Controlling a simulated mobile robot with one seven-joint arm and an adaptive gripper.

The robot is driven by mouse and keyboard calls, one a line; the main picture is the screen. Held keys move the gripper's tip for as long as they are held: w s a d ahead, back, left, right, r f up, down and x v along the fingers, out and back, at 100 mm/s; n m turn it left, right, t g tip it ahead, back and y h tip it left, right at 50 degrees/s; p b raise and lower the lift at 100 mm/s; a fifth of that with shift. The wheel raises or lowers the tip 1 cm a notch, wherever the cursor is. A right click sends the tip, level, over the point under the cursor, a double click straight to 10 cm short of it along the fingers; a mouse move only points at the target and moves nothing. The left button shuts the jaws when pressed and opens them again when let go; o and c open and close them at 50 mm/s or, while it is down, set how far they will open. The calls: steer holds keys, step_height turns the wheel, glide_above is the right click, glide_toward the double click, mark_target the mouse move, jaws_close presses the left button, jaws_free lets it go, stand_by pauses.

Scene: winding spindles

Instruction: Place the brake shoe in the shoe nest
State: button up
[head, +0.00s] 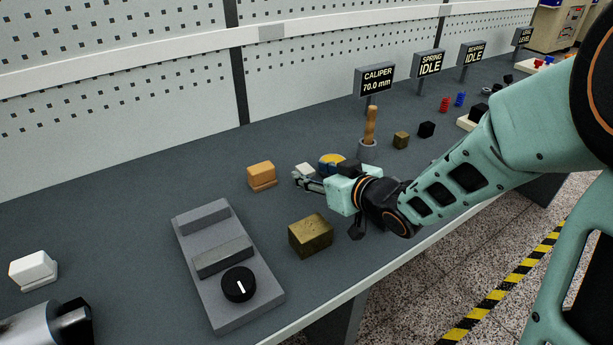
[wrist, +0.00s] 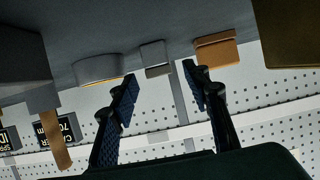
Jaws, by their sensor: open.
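My gripper (head: 301,180) is open and low over the bench, with nothing between its fingers; in the wrist view its fingertips (wrist: 160,75) are spread. A small pale grey block (head: 305,168) lies just beyond the fingertips, and it shows between them in the wrist view (wrist: 155,57). An orange block on a thin base (head: 262,176) stands to the left, apart from the fingers; the wrist view shows it at the right (wrist: 215,50). No label marks the brake shoe or shoe nest, so I cannot tell which pieces they are.
A yellow-and-blue round piece (head: 331,160) sits close beyond the gripper. A brass block (head: 311,236) and a grey fixture with a knob (head: 222,268) are nearer. A wooden handle (head: 370,126) stands in a cup. A white block (head: 34,270) lies far left.

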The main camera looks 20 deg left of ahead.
mark_target(305, 169)
steer(key=shift+x, duration=1.25)
jaws_close()
steer(key=shift+r, duration=0.15)
